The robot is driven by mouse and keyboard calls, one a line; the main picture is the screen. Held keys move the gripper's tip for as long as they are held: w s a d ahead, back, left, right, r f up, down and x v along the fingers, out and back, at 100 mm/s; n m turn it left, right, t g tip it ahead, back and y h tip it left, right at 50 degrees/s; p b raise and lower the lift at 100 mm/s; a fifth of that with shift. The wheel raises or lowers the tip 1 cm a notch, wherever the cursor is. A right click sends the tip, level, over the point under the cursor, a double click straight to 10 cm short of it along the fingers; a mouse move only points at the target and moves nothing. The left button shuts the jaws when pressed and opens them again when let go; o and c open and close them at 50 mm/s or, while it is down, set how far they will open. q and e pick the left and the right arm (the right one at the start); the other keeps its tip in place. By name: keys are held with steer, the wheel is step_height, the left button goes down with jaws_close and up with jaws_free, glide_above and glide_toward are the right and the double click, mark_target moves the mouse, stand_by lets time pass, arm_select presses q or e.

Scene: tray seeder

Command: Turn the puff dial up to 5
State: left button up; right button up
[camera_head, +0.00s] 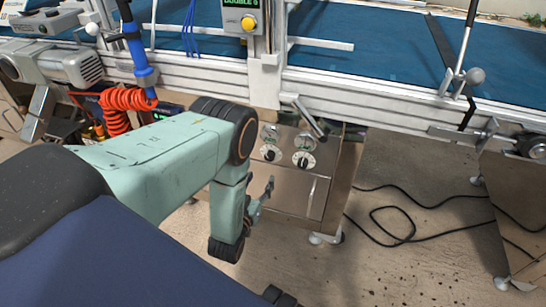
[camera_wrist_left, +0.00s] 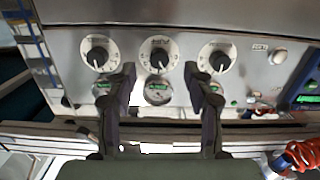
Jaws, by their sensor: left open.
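A steel control box (camera_head: 288,190) hangs below the conveyor frame. Two white-ringed dials with black knobs show on it in the head view, a left one (camera_head: 270,153) and a right one (camera_head: 303,160). The left wrist view, which looks upside down, shows three dials in a row: left (camera_wrist_left: 98,53), middle (camera_wrist_left: 158,53) and right (camera_wrist_left: 217,53). Their lettering is too small to tell which is the puff dial. My left gripper (camera_wrist_left: 159,72) is open, its fingers either side of the middle dial in that view, with no clear contact. My right gripper is not in view.
Round gauges (camera_wrist_left: 158,91) sit beside the dials. A lever (camera_head: 310,118) juts out above the box. A red coiled hose (camera_head: 125,104) hangs at left. A black cable (camera_head: 400,212) lies on the floor at right.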

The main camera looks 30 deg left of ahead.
mark_target(268, 158)
arm_select(q)
steer(key=shift+t, duration=0.4)
steer(key=b+x, duration=0.1)
steer(key=x, duration=0.2)
steer(key=r+b+x, duration=0.1)
steer(key=x, duration=0.1)
steer(key=shift+w+a+r+b, duration=0.1)
steer(key=shift+w+r+b, duration=0.05)
steer(key=shift+w+b, duration=0.2)
steer(key=shift+x, duration=0.95)
steer(key=shift+r, duration=0.2)
jaws_close()
